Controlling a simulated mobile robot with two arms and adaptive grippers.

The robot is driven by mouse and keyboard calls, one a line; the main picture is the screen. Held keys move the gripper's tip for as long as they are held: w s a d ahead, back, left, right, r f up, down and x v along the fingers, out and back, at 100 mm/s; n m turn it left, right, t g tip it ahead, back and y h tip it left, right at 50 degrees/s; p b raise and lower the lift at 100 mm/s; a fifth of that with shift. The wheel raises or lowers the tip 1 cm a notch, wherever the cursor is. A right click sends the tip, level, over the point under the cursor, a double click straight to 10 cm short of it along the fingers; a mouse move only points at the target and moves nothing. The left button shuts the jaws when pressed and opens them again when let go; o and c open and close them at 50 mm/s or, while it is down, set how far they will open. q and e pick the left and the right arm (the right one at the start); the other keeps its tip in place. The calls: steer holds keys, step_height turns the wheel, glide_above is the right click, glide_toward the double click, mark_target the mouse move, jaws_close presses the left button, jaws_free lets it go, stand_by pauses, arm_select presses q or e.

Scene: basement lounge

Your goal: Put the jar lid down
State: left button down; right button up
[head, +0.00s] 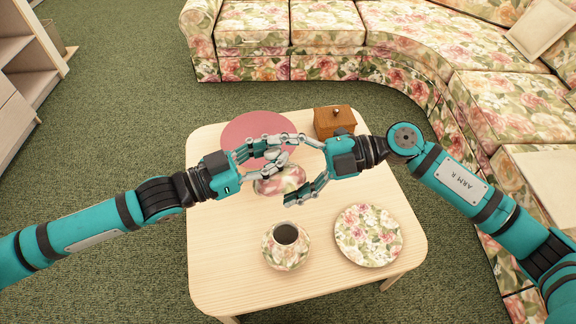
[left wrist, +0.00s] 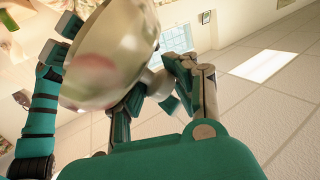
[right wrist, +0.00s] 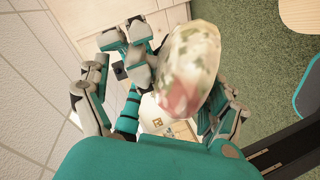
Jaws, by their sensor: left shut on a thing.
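The floral jar lid (head: 280,183) hangs above the middle of the table. My left gripper (head: 276,154) is shut on it, apparently by its pale knob. The lid's rounded body shows large in the left wrist view (left wrist: 110,55). My right gripper (head: 296,171) is open, its fingers spread on either side of the lid from the right. In the right wrist view the lid (right wrist: 190,68) lies between these fingers, nearer one of them; I cannot tell whether they touch. The floral jar (head: 284,256) stands upright and uncovered at the table's front.
The pale wooden table (head: 225,270) also bears a pink round mat (head: 240,128) at the back left, a wooden box (head: 334,124) at the back right and a floral plate (head: 368,236) at the front right. A floral sofa (head: 400,50) curves behind and right. The table's left side is clear.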

steer(key=c, duration=1)
arm_select(q)
steer(key=c, duration=1)
jaws_free()
arm_select(e)
steer(key=shift+c, duration=0.2)
arm_select(q)
steer(key=shift+o, duration=0.3)
steer(key=shift+a, duration=0.1)
